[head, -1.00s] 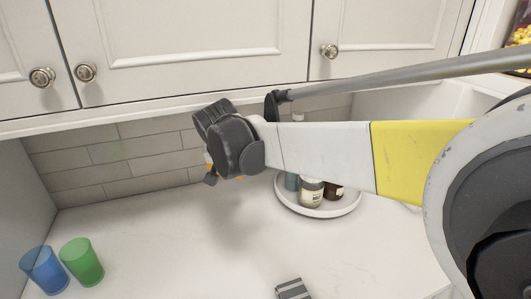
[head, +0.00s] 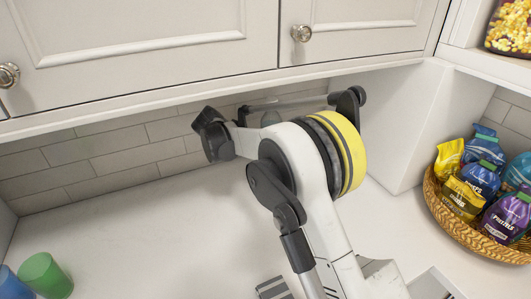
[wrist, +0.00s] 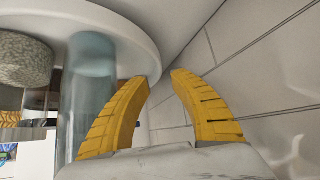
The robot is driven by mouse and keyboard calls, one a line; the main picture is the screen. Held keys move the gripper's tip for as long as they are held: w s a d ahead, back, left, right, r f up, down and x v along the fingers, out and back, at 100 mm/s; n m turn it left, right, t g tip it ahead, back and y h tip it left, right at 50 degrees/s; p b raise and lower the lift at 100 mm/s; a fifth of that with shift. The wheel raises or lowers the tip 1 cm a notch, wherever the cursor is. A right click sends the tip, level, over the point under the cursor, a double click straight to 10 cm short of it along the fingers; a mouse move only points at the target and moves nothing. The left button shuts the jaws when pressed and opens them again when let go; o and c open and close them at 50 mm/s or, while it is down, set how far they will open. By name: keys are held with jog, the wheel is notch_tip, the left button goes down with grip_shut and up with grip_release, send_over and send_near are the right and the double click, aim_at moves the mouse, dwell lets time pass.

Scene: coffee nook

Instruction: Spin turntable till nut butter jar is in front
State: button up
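The white turntable (wrist: 135,33) fills the upper left of the wrist view, its rim curving close to the left fingertip. My gripper (wrist: 161,74) has two yellow fingers, apart with a narrow gap and nothing between them. The rim passes just beyond the fingertips; I cannot tell whether they touch it. A bluish, see-through bottle (wrist: 92,85) is on the turntable beside the left finger. A grey speckled round piece (wrist: 22,60) is further left. I cannot identify the nut butter jar. In the head view, my arm hides the turntable and the fingers.
A wicker basket (head: 462,232) of snack bags stands on the counter at the right. A green cup (head: 45,275) and a blue cup (head: 12,284) are at the lower left. Cabinets (head: 150,45) hang low above, and a tiled wall (head: 120,168) is behind. The left-middle counter is clear.

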jog(key=b+x, duration=0.1)
jog(key=x, duration=0.6)
jog(key=shift+w+d+f+b, duration=0.1)
jog(key=shift+f+b, duration=0.05)
jog(key=shift+b, duration=0.25)
grip_shut()
